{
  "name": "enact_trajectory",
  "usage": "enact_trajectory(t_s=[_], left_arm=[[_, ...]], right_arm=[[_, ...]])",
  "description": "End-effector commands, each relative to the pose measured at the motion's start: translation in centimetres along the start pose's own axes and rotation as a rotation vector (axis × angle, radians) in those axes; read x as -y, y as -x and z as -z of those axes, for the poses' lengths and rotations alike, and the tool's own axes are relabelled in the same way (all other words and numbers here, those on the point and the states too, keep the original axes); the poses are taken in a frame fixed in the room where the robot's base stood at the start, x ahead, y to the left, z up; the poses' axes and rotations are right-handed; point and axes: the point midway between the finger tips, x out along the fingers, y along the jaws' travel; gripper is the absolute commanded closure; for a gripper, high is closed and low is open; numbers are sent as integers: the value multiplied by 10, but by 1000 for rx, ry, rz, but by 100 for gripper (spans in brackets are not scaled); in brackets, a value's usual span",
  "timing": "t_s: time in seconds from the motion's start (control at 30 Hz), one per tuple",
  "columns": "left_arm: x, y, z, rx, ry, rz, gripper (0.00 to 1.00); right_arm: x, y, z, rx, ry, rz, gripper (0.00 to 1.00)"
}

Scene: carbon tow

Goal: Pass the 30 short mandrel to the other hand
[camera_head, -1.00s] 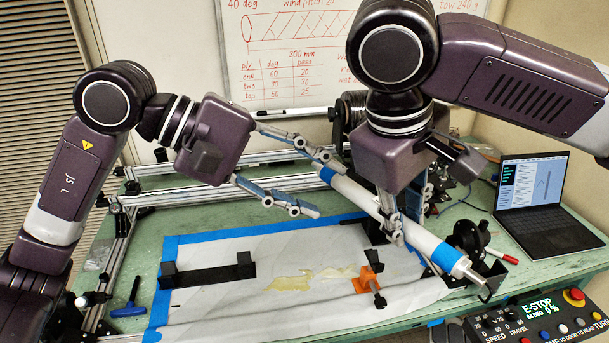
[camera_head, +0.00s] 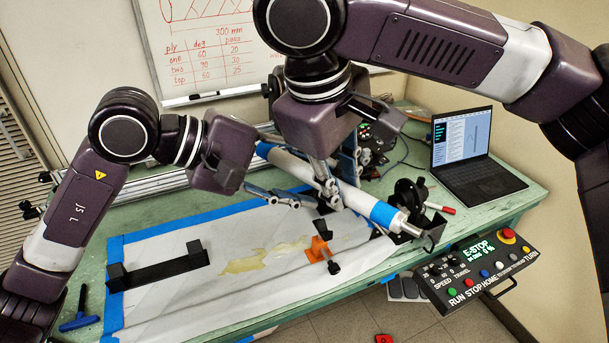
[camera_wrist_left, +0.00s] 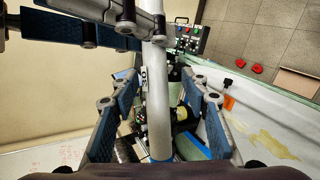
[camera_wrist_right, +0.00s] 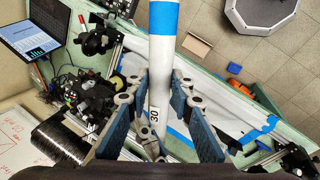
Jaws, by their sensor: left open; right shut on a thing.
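The 30 short mandrel (camera_head: 293,165) is a white tube with blue end bands, slanting down to the right above the table. My right gripper (camera_head: 328,188) is shut on its middle. The "30" label shows between its fingers in the right wrist view (camera_wrist_right: 155,115). My left gripper (camera_head: 292,170) is open around the far-left part of the mandrel. In the left wrist view (camera_wrist_left: 158,101) the tube runs between the spread fingers, with gaps on both sides. The blue band at that end is near the palm.
A white sheet edged with blue tape (camera_head: 175,290) covers the green table. A laptop (camera_head: 465,150) and a control panel (camera_head: 478,268) are at the right.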

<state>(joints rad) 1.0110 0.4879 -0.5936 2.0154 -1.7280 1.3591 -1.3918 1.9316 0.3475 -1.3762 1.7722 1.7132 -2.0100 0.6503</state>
Motion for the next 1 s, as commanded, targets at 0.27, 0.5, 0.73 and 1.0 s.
enact_trajectory(t_s=[0.27,0.5,0.73,1.0], left_arm=[[0,0,0,0,0,1,87],[1,0,0,1,0,4,100],[1,0,0,0,0,3,100],[0,1,0,0,0,0,100]], right_arm=[[0,0,0,-1,-1,-1,100],[-2,1,0,-1,-5,-4,77],[-1,1,0,-1,-3,-3,59],[-1,3,0,-1,-1,-2,59]])
